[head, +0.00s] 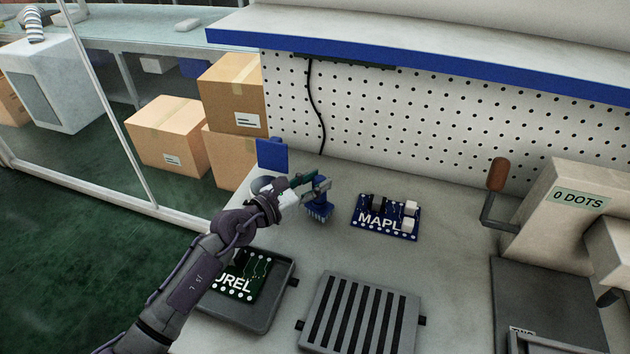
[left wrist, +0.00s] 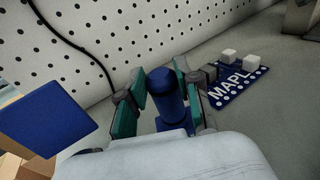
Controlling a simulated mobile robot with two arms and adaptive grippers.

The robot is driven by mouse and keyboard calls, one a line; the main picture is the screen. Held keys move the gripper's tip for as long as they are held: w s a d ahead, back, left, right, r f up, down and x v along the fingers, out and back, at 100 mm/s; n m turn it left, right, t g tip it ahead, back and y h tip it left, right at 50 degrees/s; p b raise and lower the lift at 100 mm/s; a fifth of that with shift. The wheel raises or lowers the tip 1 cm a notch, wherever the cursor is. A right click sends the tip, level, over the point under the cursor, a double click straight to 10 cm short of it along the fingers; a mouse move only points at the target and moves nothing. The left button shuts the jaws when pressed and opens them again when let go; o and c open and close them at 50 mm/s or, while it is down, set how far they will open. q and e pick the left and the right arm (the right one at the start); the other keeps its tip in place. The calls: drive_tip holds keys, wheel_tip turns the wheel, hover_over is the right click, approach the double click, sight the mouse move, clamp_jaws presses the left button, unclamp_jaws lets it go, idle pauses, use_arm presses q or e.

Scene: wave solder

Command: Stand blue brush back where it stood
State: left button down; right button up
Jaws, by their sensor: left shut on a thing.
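The blue brush (head: 318,208) is upright at the back left of the bench, bristles down. Its round blue handle top also shows in the left wrist view (left wrist: 166,92). My left gripper (head: 313,184) is shut on the brush handle, with a green-padded finger on each side in the left wrist view (left wrist: 166,105). I cannot tell whether the bristles touch the bench top. My right gripper is not in view.
A green board (head: 242,277) sits in a grey tray (head: 277,309) in front. A slotted grey plate (head: 410,318) lies front centre.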

use_arm(q)
drive_tip(key=shift+f+b, duration=0.4)
drive_tip(key=shift+f, duration=0.05)
drive_tip(key=c, duration=0.7)
unclamp_jaws()
drive_tip(key=v, duration=1.2)
